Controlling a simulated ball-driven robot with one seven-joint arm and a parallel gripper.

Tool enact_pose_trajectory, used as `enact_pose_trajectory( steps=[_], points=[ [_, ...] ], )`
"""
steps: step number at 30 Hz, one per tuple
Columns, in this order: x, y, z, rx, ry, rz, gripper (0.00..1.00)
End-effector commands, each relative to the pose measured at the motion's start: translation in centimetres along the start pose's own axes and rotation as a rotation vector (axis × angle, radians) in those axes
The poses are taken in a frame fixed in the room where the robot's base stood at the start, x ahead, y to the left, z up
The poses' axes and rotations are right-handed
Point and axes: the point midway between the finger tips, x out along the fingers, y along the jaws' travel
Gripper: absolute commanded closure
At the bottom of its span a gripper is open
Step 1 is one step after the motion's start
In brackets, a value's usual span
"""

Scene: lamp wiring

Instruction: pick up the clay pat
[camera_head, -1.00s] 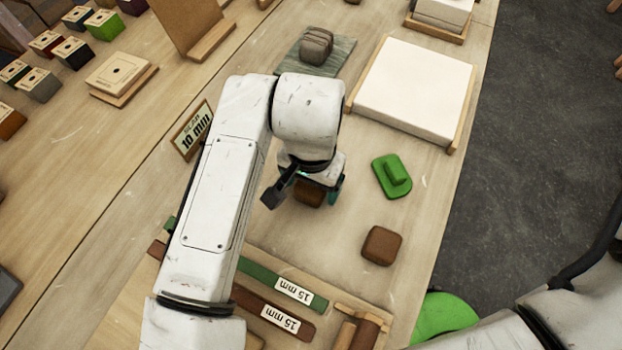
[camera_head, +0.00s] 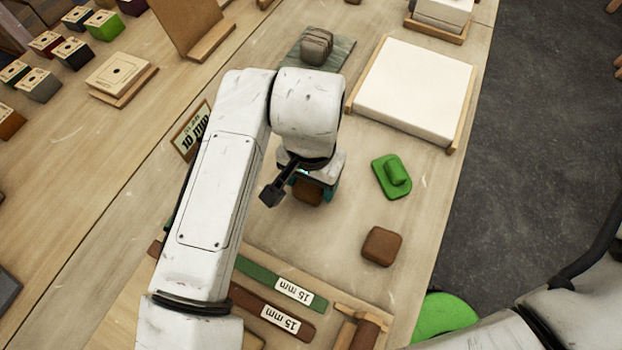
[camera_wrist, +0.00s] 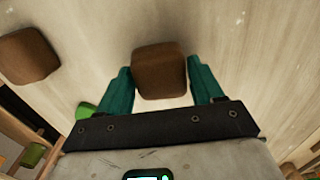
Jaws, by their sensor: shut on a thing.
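My gripper (camera_wrist: 162,82) has its teal fingers on either side of a brown clay pat (camera_wrist: 160,72) and is shut on it. In the head view the held pat (camera_head: 307,191) shows under my wrist, partly hidden by the fingers. I cannot tell clearly whether it is clear of the bench. A second brown pat (camera_head: 381,246) lies on the bench to the lower right, and it also shows at the left of the wrist view (camera_wrist: 28,55).
A green tool with a raised grip (camera_head: 392,177) lies to the right. A white slab (camera_head: 415,90) in a wooden frame and a grey lump (camera_head: 317,46) on a board are behind. Strips marked 15 mm (camera_head: 272,313) lie in front. Bare bench surrounds the held pat.

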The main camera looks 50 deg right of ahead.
Motion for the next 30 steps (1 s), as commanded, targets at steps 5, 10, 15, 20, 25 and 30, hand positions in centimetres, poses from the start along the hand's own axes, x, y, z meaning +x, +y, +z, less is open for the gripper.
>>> enact_pose_trajectory(
  steps=[5, 10, 15, 20, 25, 30],
  points=[
    [-2.5, 0.0, 0.0, 0.003, 0.001, -0.004, 0.74],
    [-5.7, 2.0, 2.1, 0.001, 0.001, -0.005, 0.74],
    [-8.6, 4.4, 4.3, -0.001, 0.000, -0.003, 0.74],
    [-10.1, 6.9, 6.6, -0.001, -0.001, -0.003, 0.74],
    [-11.3, 7.3, 7.0, -0.005, -0.003, 0.002, 0.74],
    [-11.8, 7.8, 7.6, -0.006, -0.003, 0.002, 0.74]
  ],
)
